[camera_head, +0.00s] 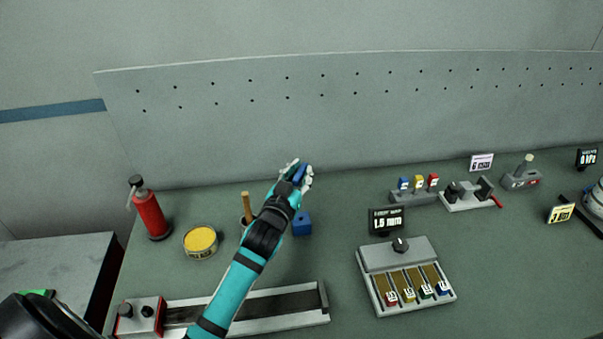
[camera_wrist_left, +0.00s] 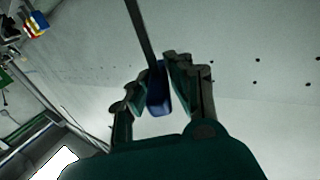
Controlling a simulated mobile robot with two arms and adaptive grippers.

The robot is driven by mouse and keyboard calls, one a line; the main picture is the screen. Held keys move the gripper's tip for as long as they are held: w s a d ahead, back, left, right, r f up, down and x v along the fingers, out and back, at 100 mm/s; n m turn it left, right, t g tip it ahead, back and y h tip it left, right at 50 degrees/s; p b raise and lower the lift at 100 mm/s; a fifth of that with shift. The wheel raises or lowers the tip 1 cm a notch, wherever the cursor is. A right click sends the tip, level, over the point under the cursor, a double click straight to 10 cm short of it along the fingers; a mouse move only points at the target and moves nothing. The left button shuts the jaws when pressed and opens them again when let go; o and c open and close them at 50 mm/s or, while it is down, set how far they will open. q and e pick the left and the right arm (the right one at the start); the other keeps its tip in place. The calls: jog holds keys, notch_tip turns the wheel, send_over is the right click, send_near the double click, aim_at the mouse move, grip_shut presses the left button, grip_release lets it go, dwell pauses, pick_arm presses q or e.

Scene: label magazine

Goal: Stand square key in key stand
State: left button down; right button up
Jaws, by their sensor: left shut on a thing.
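My left gripper (camera_head: 298,174) is raised over the back of the bench and shut on a blue piece (camera_head: 301,172), which I take to be the square key. In the left wrist view the blue piece (camera_wrist_left: 158,92) sits between the fingers (camera_wrist_left: 154,82), with a long dark shaft (camera_wrist_left: 138,28) running up from it. A small blue block (camera_head: 302,225), possibly the key stand, stands on the bench below the gripper, apart from the held piece. The wrist partly hides the area left of it. My right gripper is not in view.
A yellow tin (camera_head: 200,242) and a red extinguisher-like bottle (camera_head: 150,213) stand left. A wooden handle (camera_head: 247,206) rises beside my arm. A rail device (camera_head: 290,302) lies in front. The label magazine (camera_head: 408,280) and a tagged grey stand (camera_head: 413,197) are right. A perforated wall closes the back.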

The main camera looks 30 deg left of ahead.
pick_arm(q)
jog(key=shift+f, duration=0.2)
jog(key=shift+f+b, duration=0.5)
jog(key=shift+f, duration=0.15)
notch_tip(320, 180, down, 4)
jog(key=b, duration=0.3)
jog(key=shift+f, duration=0.1)
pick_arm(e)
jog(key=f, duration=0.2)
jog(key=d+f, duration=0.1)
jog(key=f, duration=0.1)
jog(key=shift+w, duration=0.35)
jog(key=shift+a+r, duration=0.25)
pick_arm(q)
jog(key=shift+p, duration=0.55)
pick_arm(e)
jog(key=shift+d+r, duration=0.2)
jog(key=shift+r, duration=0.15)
pick_arm(q)
jog(key=shift+f+b, duration=0.65)
jog(key=shift+f, duration=0.2)
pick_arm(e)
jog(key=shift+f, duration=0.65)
pick_arm(q)
jog(key=shift+r, duration=0.1)
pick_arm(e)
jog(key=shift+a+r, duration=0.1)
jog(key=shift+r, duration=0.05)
